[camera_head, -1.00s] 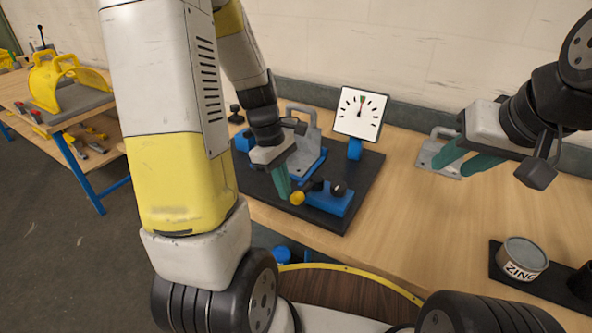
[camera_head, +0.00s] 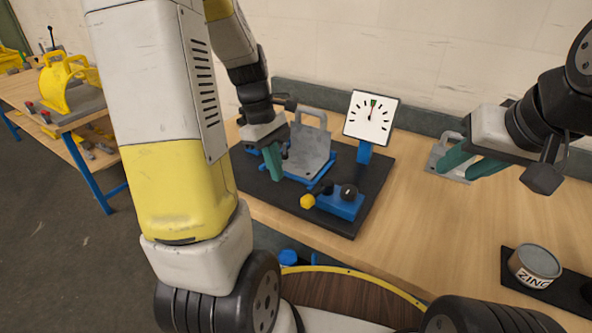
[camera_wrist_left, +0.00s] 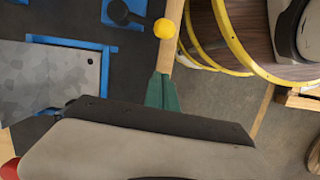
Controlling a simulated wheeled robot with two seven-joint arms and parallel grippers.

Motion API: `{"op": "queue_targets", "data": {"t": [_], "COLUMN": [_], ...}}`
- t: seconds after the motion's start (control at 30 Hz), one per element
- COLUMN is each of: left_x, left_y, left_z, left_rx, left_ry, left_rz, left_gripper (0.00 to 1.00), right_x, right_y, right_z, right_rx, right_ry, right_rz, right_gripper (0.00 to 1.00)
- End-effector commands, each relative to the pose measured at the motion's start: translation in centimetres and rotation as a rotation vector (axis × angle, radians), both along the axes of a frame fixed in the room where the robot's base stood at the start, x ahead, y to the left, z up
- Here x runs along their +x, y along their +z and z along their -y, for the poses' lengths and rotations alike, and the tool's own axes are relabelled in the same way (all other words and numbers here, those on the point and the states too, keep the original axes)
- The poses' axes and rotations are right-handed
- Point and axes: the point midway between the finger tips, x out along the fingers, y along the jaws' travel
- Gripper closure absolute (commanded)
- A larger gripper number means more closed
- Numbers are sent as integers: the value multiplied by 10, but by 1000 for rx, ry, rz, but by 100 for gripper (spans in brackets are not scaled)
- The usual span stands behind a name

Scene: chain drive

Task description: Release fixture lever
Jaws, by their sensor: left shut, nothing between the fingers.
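The fixture lever with a yellow knob (camera_head: 307,201) sits on a blue block (camera_head: 345,207) at the front of the black fixture base (camera_head: 365,178). The yellow knob also shows in the left wrist view (camera_wrist_left: 164,28), just beyond the fingertips. My left gripper (camera_head: 275,175) is shut and empty, above and to the left of the knob in the head view, apart from it. Its green fingers also show in the left wrist view (camera_wrist_left: 162,82). A grey plate with a handle (camera_head: 309,150) stands in the blue fixture behind the lever. My right gripper (camera_head: 472,165) is open and empty at the right.
A dial gauge (camera_head: 371,118) stands on a blue post behind the fixture. Another grey handled plate (camera_head: 437,158) is partly hidden behind my right gripper. A zinc tin (camera_head: 535,265) sits on a black tray at right. The wooden tabletop (camera_head: 430,225) between is clear.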

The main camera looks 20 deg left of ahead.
Motion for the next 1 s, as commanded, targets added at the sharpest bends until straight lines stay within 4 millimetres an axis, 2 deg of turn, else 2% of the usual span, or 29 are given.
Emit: {"op": "queue_targets", "data": {"t": [0.1, 0.23, 0.73, 0.87, 1.0], "left_x": [2, 3, 2, -6, -26], "left_y": [21, 35, 43, 60, 92], "left_z": [-6, -10, -10, -1, 19], "left_rx": [1, 1, 1, 1, 24], "left_ry": [1, 2, -10, -114, -364], "left_rz": [2, 2, 10, 93, 280], "left_gripper": [100, 100, 100, 100, 100], "right_x": [0, 0, 0, 0, 0], "right_y": [0, 0, 0, 0, 0], "right_z": [0, 0, 0, 0, 0], "right_rx": [-1, 0, 0, 0, 0], "right_ry": [1, 0, 0, 0, 0], "right_rz": [-1, -1, -1, -1, -1], "right_gripper": [64, 64, 64, 64, 64]}}
